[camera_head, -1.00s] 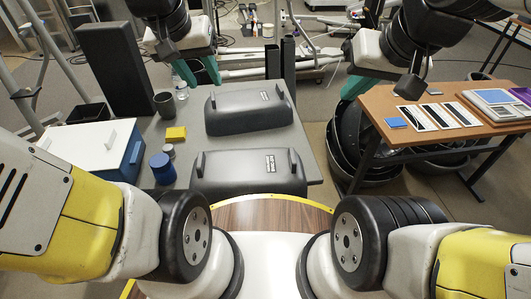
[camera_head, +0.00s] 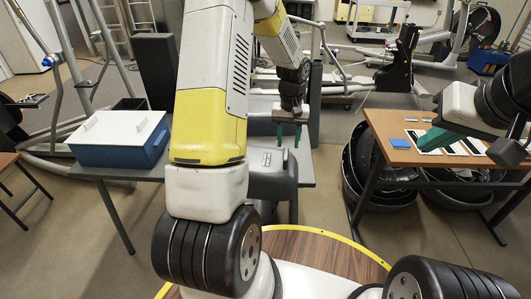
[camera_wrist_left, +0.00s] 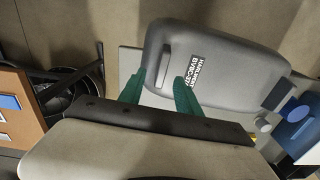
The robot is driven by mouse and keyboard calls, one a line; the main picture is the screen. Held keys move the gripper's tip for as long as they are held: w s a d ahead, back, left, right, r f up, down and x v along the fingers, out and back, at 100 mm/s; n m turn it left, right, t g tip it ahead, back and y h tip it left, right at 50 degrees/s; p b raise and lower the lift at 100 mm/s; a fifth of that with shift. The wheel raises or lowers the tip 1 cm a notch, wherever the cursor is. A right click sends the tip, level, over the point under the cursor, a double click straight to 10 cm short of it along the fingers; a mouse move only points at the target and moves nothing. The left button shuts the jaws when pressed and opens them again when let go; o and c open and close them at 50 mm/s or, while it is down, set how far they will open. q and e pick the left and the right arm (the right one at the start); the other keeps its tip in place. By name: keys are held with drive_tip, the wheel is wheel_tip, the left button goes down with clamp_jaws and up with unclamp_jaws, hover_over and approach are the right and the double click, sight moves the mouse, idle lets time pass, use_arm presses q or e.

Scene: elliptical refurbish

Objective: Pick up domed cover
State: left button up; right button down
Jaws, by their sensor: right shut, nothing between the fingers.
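A blue box with a white lid (camera_head: 120,140) stands at the grey table's left end. The wooden table (camera_head: 390,125) at right holds a blue square and several cards. Dark round tubs (camera_head: 375,180) stand beneath it. Floor is open between the tables.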

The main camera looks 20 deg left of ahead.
sight(286, 153)
use_arm(q)
drive_tip(key=f, duration=0.6)
drive_tip(key=shift+a+f, duration=0.2)
drive_tip(key=shift+f, duration=0.05)
clamp_jaws()
idle(1.2)
